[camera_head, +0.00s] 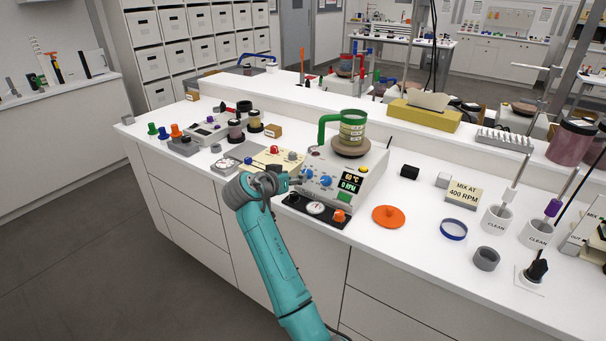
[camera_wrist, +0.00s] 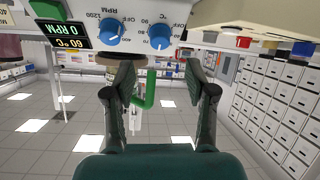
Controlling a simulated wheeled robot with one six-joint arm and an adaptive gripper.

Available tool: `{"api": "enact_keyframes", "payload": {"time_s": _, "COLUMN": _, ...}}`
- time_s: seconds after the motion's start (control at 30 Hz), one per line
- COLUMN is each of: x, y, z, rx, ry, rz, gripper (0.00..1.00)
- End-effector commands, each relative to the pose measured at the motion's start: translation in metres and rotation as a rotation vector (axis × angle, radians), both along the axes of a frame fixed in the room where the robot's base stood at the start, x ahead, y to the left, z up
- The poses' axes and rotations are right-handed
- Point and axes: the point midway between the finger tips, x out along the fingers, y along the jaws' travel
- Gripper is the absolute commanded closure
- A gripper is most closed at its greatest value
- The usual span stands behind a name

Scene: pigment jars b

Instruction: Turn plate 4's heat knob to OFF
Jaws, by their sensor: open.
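The hot plate (camera_head: 352,180) stands on the bench, its display reading 60 °C and 0 RPM. No plate number is legible. Its front has two blue knobs. The heat knob (camera_head: 309,174) is the left one; in the upside-down wrist view it is the right one (camera_wrist: 160,37), beside °C markings. The stirring knob (camera_head: 325,181) sits beside it and also shows in the wrist view (camera_wrist: 110,32). The knobs' exact pointer directions are hard to read. My gripper (camera_head: 294,181) is open and empty before the panel; in the wrist view its fingertips (camera_wrist: 160,70) stand either side of the heat knob's line, apart from it.
A green-handled beaker (camera_head: 352,127) stands on the hot plate. A cream device (camera_head: 272,160) with coloured knobs is close on the left. A black strip (camera_head: 315,209) with a dial and orange knob lies in front. An orange lid (camera_head: 389,216) lies to the right.

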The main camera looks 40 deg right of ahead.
Motion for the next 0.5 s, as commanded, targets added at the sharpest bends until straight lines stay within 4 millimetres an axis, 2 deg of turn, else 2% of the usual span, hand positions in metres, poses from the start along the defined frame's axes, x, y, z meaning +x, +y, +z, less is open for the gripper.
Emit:
{"api": "enact_keyframes", "payload": {"time_s": 0.23, "x": 0.017, "y": -0.039, "z": -0.017, "rx": -0.001, "ry": 0.001, "rz": -0.002, "gripper": 0.44}}
{"api": "enact_keyframes", "payload": {"time_s": 0.5, "x": 0.029, "y": -0.063, "z": -0.029, "rx": 0.000, "ry": 0.000, "rz": 0.001, "gripper": 0.44}}
